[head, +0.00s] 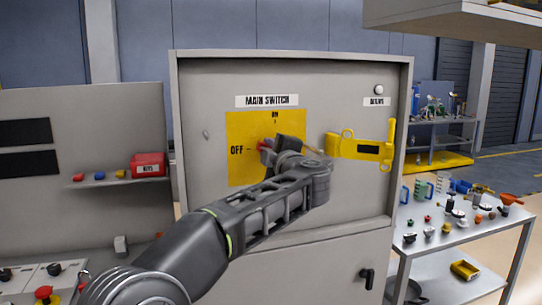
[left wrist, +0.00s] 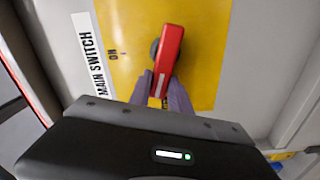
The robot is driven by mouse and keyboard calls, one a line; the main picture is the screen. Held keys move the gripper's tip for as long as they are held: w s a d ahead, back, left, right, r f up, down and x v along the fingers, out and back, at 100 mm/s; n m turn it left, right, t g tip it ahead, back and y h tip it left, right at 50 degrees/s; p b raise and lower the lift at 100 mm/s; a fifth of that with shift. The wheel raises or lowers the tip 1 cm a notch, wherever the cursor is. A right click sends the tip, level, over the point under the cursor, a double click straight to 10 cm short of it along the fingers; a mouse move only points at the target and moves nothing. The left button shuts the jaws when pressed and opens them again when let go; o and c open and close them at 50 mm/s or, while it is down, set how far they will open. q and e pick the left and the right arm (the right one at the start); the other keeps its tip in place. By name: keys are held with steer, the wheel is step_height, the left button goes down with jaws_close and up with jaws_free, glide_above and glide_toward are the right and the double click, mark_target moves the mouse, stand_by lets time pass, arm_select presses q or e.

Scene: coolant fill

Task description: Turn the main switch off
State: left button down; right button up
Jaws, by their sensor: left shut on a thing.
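The main switch is on a yellow plate (head: 238,125) on the grey cabinet door, with ON marked at the top and OFF at the left. Its red handle (head: 263,144) shows in the head view as a small part beside the OFF mark, the rest hidden by my gripper. In the left wrist view the red handle (left wrist: 168,55) lies between my fingers, its held end toward the plate's OFF side. My left gripper (head: 272,148) is shut on the handle; it also shows in the left wrist view (left wrist: 161,92). My right gripper is not in view.
A yellow hasp-like part (head: 345,148) is on the door just right of the switch. A shelf with a red box (head: 148,165) is at the left. A table (head: 470,232) with many small parts stands at the right. A dark door handle (head: 367,278) is lower down.

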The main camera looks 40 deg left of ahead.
arm_select(q)
steer(key=shift+f+n+b, duration=0.3)
steer(key=shift+n+b, duration=0.2)
steer(key=shift+n, duration=0.3)
steer(key=shift+f+n+b, duration=0.3)
steer(key=shift+n+b, duration=0.2)
steer(key=shift+n, duration=0.3)
steer(key=c, duration=1.2)
jaws_free()
steer(key=shift+s, duration=0.1)
steer(key=b+v, duration=0.2)
steer(key=v, duration=0.5)
steer(key=shift+s+d, duration=0.2)
steer(key=shift+d, duration=0.1)
steer(key=shift+r, duration=0.1)
